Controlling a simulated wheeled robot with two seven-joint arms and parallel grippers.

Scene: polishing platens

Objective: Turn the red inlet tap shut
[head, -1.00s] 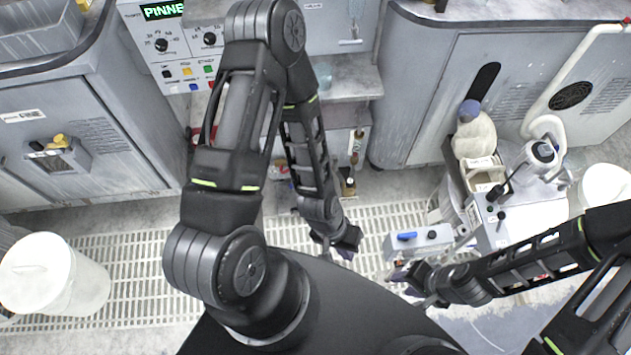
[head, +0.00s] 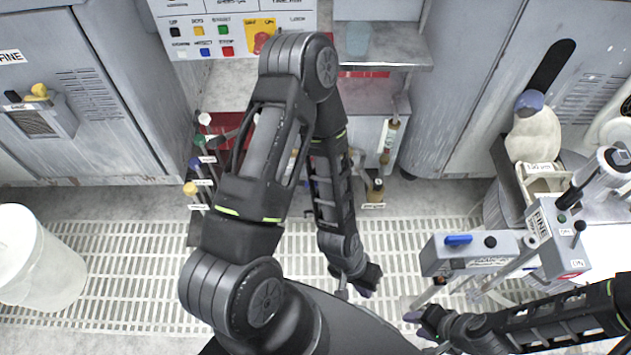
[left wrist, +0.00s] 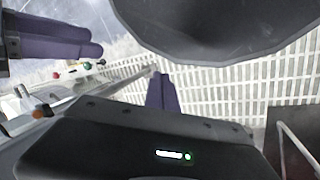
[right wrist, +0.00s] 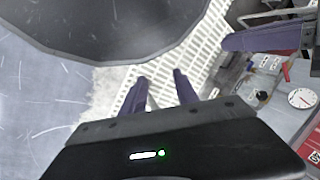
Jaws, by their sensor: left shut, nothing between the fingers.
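No tap that I can clearly name as the red inlet tap shows. In the right wrist view a small red part (right wrist: 285,72) lies near a round white dial (right wrist: 302,97) at the right; I cannot tell whether it is the tap. My left gripper (head: 362,288) is over the grated floor in the head view, shut and empty; its fingers also show together in the left wrist view (left wrist: 162,92). My right gripper (head: 418,322) is to its right in the head view. Its fingers stand apart and empty in the right wrist view (right wrist: 162,92).
Several coloured knobs, including a yellow one (head: 189,188), stand left of my left arm. A grey box with a blue lever (head: 458,240) and a machine marked FINE (head: 548,235) stand at the right. A white bucket (head: 38,260) is at the left. Grated floor (head: 130,285) lies between.

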